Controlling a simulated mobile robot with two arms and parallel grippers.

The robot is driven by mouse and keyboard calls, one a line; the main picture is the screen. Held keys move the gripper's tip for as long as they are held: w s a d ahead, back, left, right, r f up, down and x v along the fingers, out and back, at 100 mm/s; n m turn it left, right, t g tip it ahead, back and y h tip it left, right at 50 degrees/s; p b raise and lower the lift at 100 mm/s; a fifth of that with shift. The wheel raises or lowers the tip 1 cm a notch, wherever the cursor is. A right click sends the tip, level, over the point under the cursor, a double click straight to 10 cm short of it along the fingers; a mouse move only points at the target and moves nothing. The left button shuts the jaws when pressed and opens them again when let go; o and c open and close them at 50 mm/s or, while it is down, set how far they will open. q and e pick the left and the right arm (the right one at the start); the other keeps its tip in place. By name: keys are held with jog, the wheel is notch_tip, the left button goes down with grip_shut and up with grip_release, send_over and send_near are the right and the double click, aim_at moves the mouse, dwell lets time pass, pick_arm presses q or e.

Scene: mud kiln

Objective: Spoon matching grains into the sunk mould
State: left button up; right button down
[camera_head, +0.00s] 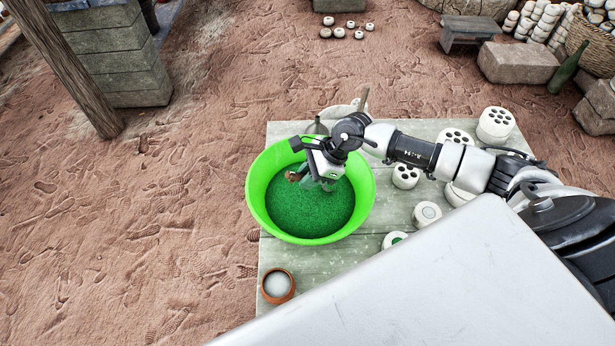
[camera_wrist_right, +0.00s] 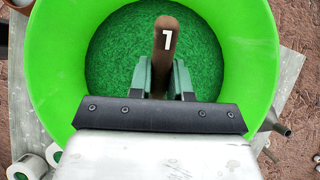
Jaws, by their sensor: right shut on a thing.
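My right gripper (camera_head: 326,182) reaches down into a large bright green tub (camera_head: 256,190) holding green grains (camera_head: 310,212). In the right wrist view the gripper (camera_wrist_right: 162,82) is shut on a brown handle marked 1 (camera_wrist_right: 167,40), probably the spoon's. Its scoop end is hidden or too small to make out. I cannot tell which is the sunk one. My left gripper is not in view.
A brown pot with white contents (camera_head: 278,285) stands at the front left of the grey table (camera_head: 330,262). A whitish dish (camera_head: 336,111) with a wooden handle (camera_head: 364,98) lies behind the tub. A pale slab blocks the lower right.

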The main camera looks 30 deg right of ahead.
jog(key=shift+r+p, duration=2.45)
jog(key=shift+r, duration=1.95)
